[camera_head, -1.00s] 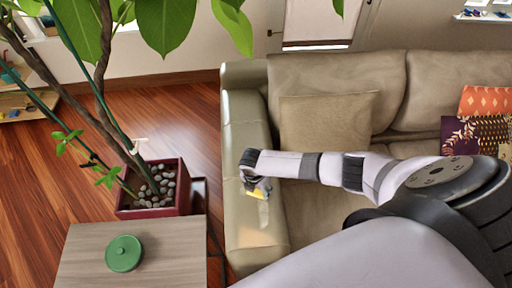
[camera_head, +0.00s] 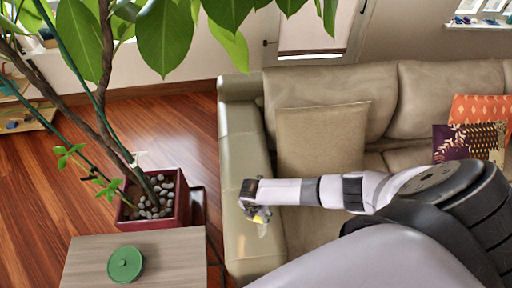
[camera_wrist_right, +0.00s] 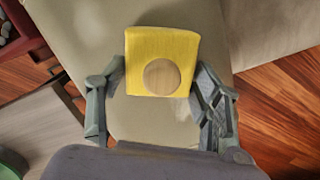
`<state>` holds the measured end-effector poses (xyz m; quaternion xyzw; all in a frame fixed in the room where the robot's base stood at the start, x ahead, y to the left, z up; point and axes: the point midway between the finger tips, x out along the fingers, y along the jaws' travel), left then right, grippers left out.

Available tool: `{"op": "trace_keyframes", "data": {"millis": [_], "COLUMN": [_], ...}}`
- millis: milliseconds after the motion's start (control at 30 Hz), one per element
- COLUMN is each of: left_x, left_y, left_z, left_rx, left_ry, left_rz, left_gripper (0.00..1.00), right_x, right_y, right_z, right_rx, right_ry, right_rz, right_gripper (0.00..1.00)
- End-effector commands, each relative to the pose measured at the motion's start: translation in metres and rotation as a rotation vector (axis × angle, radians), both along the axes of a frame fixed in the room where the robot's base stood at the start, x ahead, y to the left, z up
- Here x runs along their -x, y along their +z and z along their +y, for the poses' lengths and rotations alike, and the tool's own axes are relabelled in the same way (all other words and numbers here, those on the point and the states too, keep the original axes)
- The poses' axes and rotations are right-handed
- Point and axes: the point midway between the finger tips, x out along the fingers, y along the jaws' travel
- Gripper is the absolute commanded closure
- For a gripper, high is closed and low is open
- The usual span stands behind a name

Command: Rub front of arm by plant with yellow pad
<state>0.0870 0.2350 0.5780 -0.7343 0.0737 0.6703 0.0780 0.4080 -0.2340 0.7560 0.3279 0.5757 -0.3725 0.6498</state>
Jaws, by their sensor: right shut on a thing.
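The beige sofa (camera_head: 330,85) has its left arm (camera_head: 240,125) beside the potted plant (camera_head: 155,195). My right gripper (camera_head: 258,214) is over the front part of that sofa arm. In the right wrist view, my right gripper (camera_wrist_right: 160,75) is shut on the yellow pad (camera_wrist_right: 183,42), with a finger on each side of its round wooden knob (camera_wrist_right: 161,77). The sofa arm (camera_wrist_right: 135,130) lies behind the pad in the wrist view. I cannot tell whether they touch. My left gripper is not in view.
A low grey wooden table (camera_head: 85,262) stands left of the sofa, with a round green lidded dish (camera_head: 125,264) on it. The plant's red pot (camera_head: 182,205) stands close by. Cushions (camera_head: 322,138) rest on the sofa. Wooden floor (camera_head: 50,170) is open at left.

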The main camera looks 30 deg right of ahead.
Motion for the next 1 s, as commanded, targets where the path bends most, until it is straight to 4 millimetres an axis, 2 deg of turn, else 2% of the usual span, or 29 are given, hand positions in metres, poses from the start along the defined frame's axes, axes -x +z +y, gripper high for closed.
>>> {"op": "trace_keyframes", "data": {"millis": [200, 467, 700, 1000], "left_x": [0.0, 0.0, 0.0, 0.0], "left_y": [0.012, 0.016, 0.026, 0.026], "left_z": [0.0, 0.0, 0.0, 0.0], "left_rx": [0.0, 0.0, 0.0, 0.0], "left_ry": [0.0, 0.0, 0.0, 0.0], "left_rz": [0.0, 0.0, 0.0, 0.0], "left_gripper": [0.6, 0.6, 0.6, 0.6], "right_x": [0.019, 0.028, 0.047, 0.063], "right_y": [0.001, -0.001, -0.001, -0.004], "right_z": [0.01, 0.014, 0.022, 0.029], "right_rx": [-0.003, -0.002, -0.003, -0.001], "right_ry": [0.001, 0.0, 0.001, 0.0], "right_rz": [0.002, 0.001, 0.005, 0.006], "right_gripper": [0.81, 0.81, 0.81, 0.81]}}
